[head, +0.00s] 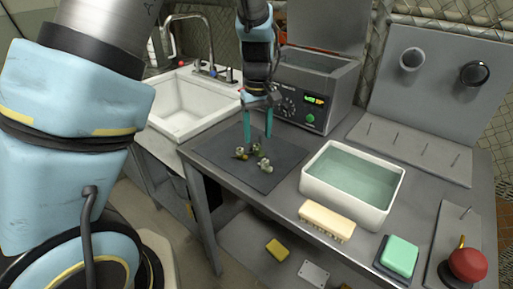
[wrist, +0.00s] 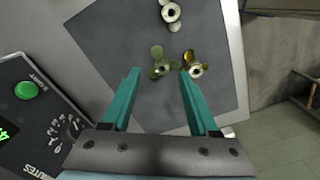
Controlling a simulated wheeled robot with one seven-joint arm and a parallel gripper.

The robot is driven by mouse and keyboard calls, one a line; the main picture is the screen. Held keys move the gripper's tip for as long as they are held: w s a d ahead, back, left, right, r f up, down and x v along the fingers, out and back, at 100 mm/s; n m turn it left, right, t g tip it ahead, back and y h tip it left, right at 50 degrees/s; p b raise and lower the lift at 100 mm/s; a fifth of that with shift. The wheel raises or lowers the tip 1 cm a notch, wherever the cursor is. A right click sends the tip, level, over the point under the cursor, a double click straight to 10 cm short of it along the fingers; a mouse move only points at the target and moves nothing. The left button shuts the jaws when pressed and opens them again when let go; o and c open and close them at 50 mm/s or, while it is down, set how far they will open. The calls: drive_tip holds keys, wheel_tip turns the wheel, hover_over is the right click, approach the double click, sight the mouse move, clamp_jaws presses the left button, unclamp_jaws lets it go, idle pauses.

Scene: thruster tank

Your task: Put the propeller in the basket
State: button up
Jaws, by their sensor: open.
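Three small propellers lie on a dark grey mat (head: 220,150) on the metal bench. In the wrist view a dull greenish propeller (wrist: 158,68) lies beside a brass-coloured propeller (wrist: 195,70), and a paler silvery propeller (wrist: 170,12) lies apart at the top. My gripper (head: 258,137) points down above the mat, with its teal fingers apart and nothing between them. In the wrist view my gripper (wrist: 160,73) frames the greenish propeller, while the brass one is by the right fingertip. I cannot make out a basket in either view.
A cleaner with a tank and green button (head: 313,92) stands behind the mat. A sink (head: 190,110) is left.

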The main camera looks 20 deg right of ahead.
sight(257, 154)
drive_tip(key=shift+a+f+p, duration=0.2)
drive_tip(key=shift+f+p, duration=0.1)
drive_tip(key=shift+f, duration=1.4)
clamp_jaws()
